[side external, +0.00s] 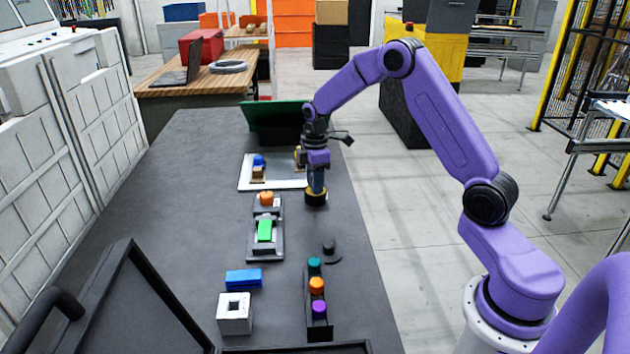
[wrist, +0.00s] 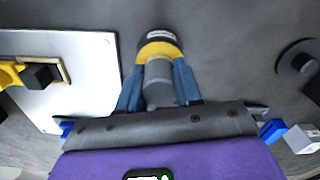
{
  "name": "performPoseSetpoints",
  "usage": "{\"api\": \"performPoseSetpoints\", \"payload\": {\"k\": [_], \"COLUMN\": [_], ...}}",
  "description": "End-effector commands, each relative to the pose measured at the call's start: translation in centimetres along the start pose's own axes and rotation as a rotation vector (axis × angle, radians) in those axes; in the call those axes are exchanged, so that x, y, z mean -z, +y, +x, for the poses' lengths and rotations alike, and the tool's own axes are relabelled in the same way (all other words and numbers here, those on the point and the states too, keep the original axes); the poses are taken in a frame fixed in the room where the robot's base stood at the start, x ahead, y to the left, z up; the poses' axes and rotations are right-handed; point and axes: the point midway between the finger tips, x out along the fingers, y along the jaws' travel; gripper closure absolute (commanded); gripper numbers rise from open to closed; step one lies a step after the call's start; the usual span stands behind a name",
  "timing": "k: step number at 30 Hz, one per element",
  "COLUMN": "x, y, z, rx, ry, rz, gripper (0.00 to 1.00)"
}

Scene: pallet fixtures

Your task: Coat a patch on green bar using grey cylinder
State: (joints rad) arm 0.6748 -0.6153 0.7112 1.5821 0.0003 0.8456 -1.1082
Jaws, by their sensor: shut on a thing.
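The green bar (side external: 265,230) lies in a dark grey fixture (side external: 253,252) near the middle of the table in the side view. My gripper (side external: 316,184) points down over the table, behind and to the right of the green bar, clear of it. In the wrist view my gripper (wrist: 158,88) is shut on the grey cylinder (wrist: 158,82), with blue fingers on either side. The cylinder has a yellow collar and a dark end, which also shows below the fingers in the side view (side external: 316,198). I cannot tell whether that end touches the table. The green bar is not clear in the wrist view.
A white plate (side external: 245,181) with blue and yellow parts lies left of my gripper. An orange part (side external: 267,198) sits behind the green bar. A black round piece (side external: 329,248), a block with coloured knobs (side external: 318,328), a blue block (side external: 243,279) and a white block (side external: 234,314) stand nearer.

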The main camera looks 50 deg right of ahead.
Motion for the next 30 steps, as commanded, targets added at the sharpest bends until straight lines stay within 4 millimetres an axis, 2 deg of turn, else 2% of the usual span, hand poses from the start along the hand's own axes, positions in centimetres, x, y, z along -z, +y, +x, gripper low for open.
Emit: {"api": "performPoseSetpoints", "payload": {"k": [5, 30], "x": [0.0, 0.0], "y": [-0.1, 0.0], "z": [0.0, -5.8], "rx": [0.003, -0.001], "ry": [-0.001, 0.0], "rz": [0.0, 0.0], "gripper": [0.9, 0.9]}}
